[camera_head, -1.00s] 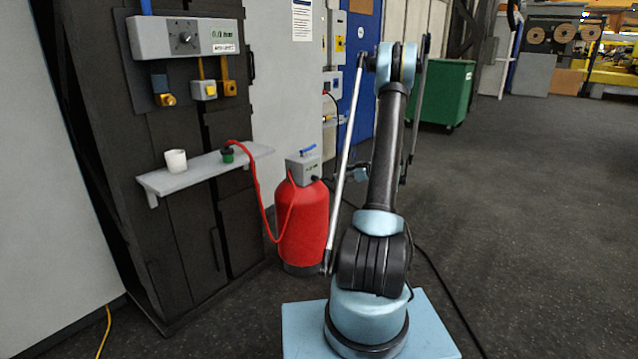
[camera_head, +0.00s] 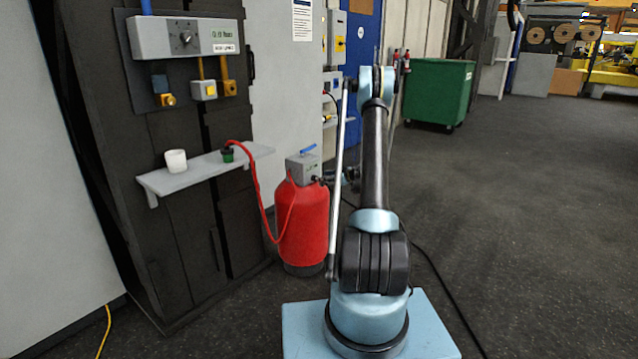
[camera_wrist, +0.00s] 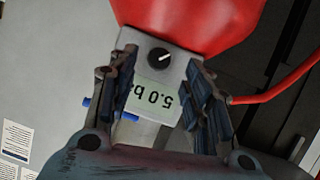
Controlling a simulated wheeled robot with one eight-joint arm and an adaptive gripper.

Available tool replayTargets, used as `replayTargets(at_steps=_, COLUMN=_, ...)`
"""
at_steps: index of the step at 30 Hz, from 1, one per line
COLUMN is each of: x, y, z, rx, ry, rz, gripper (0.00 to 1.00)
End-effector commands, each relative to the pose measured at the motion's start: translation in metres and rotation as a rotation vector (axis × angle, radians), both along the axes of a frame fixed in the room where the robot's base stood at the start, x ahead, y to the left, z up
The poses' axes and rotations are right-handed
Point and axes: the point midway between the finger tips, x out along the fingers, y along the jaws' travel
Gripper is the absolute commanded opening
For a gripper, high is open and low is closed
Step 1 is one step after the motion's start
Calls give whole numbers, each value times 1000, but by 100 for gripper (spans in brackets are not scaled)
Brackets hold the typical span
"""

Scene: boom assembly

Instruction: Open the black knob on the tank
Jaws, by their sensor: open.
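The red tank (camera_head: 303,225) stands on the floor beside the dark cabinet, with a grey valve box (camera_head: 302,168) on top. In the wrist view the box appears upside down, with a round black knob (camera_wrist: 159,57) bearing a white pointer mark. A display (camera_wrist: 152,101) near the knob reads about 5.0. My gripper (camera_wrist: 162,62) is open and empty, its two fingers on either side of the box and knob in the picture. Whether they touch the box, I cannot tell. In the head view my arm mostly hides the gripper.
A blue lever (camera_head: 307,150) sits on the valve box, partly behind a finger in the wrist view. A green bin (camera_head: 440,95) stands farther back.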

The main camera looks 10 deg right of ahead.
Motion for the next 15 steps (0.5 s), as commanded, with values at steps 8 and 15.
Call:
replayTargets(at_steps=8, x=28, y=22, z=-15, rx=-1, ry=1, rz=0, gripper=45)
replayTargets(at_steps=15, x=35, y=29, z=-19, rx=-1, ry=1, rz=0, gripper=45)
